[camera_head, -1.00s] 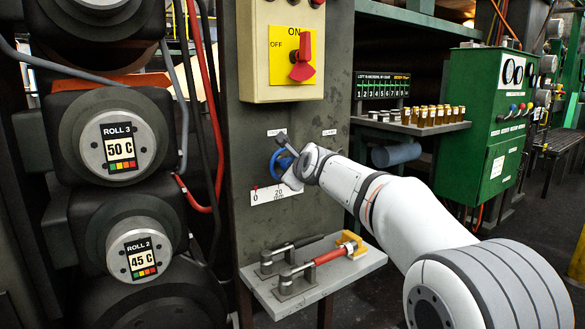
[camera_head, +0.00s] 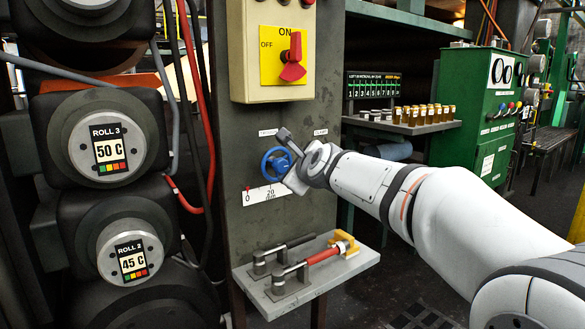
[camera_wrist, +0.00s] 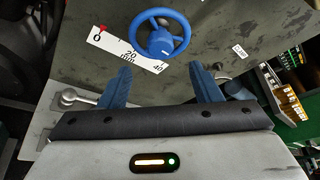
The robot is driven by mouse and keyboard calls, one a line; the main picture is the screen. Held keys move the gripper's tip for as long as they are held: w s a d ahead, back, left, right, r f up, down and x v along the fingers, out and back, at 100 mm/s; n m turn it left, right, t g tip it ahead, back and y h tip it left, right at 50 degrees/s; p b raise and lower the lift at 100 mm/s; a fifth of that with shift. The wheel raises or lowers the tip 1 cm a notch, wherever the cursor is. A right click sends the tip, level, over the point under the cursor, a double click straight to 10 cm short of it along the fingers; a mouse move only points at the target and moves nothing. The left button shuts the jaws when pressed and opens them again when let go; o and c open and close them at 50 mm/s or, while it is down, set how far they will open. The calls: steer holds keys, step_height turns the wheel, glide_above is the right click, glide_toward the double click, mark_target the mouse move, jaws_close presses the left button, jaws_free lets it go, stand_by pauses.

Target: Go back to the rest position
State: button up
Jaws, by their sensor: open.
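My gripper (camera_wrist: 161,88) is open and empty in the wrist view, its two blue fingers spread apart. A blue handwheel (camera_wrist: 160,33) lies beyond the fingertips, apart from them. In the head view the handwheel (camera_head: 278,162) sits on the grey panel, left of my wrist, which partly covers its right side. My gripper's fingers are mostly hidden behind my wrist in the head view. A white scale strip (camera_head: 266,195) with a red pointer is below the wheel.
A shelf (camera_head: 340,277) below holds two lever clamps, one with a red handle (camera_head: 322,255). A yellow switch box (camera_head: 268,95) with a red knob is above. Rolls (camera_head: 107,140) stand at left. A green cabinet (camera_head: 470,130) and a shelf of small bottles (camera_head: 415,116) are at right.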

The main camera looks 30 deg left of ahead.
steer(key=shift+d+r, duration=0.1)
steer(key=s+d+r+n+g+h+p, duration=0.1)
steer(key=s+d+r+n+h+p, duration=0.15)
steer(key=d+p, duration=0.55)
steer(key=s+d+r+n+g+h+p, duration=0.15)
steer(key=d+r+n+p, duration=0.35)
steer(key=d, duration=0.6)
steer(key=s+d+r+n+h+p, duration=0.2)
steer(key=s+d+p, duration=0.1)
steer(key=d+p, duration=0.55)
steer(key=s+d+r+n+g+h+p, duration=0.3)
steer(key=s+d+n+p, duration=0.5)
steer(key=s+d+p, duration=0.9)
steer(key=s+d+g+h, duration=0.1)
steer(key=s+d+g, duration=0.1)
steer(key=s+d, duration=0.1)
steer(key=shift+s+d+h, duration=0.35)
steer(key=shift+d+h, duration=0.05)
